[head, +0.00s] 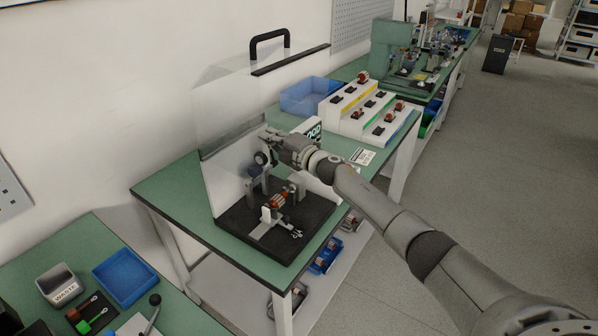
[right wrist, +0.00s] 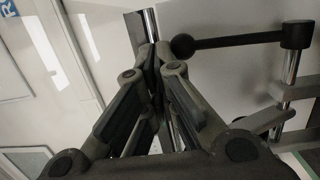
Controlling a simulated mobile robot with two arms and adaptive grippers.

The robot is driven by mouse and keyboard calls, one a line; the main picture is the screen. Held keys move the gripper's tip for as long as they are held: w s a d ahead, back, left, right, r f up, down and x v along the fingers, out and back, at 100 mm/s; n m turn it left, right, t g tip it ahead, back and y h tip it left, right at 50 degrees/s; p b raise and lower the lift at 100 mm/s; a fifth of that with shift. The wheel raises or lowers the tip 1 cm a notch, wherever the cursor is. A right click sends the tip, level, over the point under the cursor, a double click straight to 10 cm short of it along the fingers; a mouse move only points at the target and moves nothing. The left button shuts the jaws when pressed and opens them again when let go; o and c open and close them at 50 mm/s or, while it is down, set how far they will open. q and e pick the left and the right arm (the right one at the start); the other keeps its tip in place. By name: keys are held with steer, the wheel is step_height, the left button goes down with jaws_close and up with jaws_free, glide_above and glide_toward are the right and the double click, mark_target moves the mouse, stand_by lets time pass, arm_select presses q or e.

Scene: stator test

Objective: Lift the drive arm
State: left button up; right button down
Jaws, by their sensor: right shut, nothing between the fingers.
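The test fixture stands on the green bench, with a black base (head: 232,222), a clear raised cover (head: 222,110) with a black handle, and a stator (head: 278,200) in a grey holder. My right gripper (head: 264,138) is over the back of the base, beside a dark round part (head: 262,158). In the right wrist view its fingers (right wrist: 154,52) are shut and hold nothing. A black bar (right wrist: 235,42) with a ball end, possibly the drive arm's lever, runs right from beside the fingertips to a chrome post (right wrist: 289,68). A second chrome rod (right wrist: 149,24) shows behind the fingertips. My left gripper is not in view.
Behind the fixture are a sign (head: 312,130) partly hidden by my right arm, a blue bin (head: 305,97) and a stepped white rack (head: 360,108) with parts. A second bench at lower left holds a blue tray (head: 126,276) and a waste cup (head: 62,285).

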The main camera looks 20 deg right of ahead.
steer(key=v, duration=1.2)
steer(key=shift+f, duration=0.1)
stand_by(0.4)
